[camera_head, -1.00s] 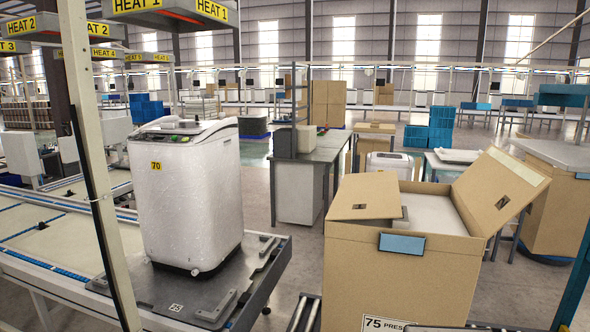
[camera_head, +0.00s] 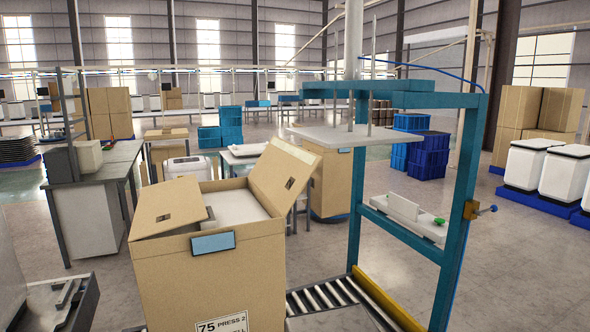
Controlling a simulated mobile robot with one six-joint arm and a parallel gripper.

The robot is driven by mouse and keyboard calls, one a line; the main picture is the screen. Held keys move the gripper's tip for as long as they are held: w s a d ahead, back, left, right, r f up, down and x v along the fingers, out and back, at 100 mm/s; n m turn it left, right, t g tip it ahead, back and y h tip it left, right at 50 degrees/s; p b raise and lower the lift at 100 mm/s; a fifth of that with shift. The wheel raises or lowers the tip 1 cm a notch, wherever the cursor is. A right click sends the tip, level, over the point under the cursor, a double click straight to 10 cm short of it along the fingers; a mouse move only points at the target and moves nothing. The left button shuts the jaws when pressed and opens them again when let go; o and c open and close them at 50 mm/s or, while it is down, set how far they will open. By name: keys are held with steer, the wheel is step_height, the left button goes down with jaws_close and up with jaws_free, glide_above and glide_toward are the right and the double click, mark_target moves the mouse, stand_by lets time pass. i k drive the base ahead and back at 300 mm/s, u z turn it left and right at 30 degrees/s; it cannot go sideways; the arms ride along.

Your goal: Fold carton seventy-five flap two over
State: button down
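Carton seventy-five (camera_head: 215,275) stands upright on a roller conveyor, with a label reading "75 PRESS" low on its front face. Its left flap (camera_head: 166,206) is folded inward and lies slightly tilted over the opening. A blue-grey patch (camera_head: 213,242) sits at the top of the front face. A white item (camera_head: 236,207) shows inside the carton between the flaps. My gripper is not in view.
A teal press frame (camera_head: 458,210) with a light plate (camera_head: 352,136) stands over the conveyor (camera_head: 325,296) right of the carton. A grey workbench (camera_head: 95,178) is behind left. A dark platform edge (camera_head: 68,304) is at lower left. Open floor lies at right.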

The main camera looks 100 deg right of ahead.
mark_target(283, 168)
steer(key=u, duration=0.2)
steer(key=k, duration=0.2)
steer(key=z, duration=2.45)
steer(key=k, duration=0.15)
steer(key=z, duration=1.1)
steer(key=i, duration=0.6)
steer(key=z, duration=0.15)
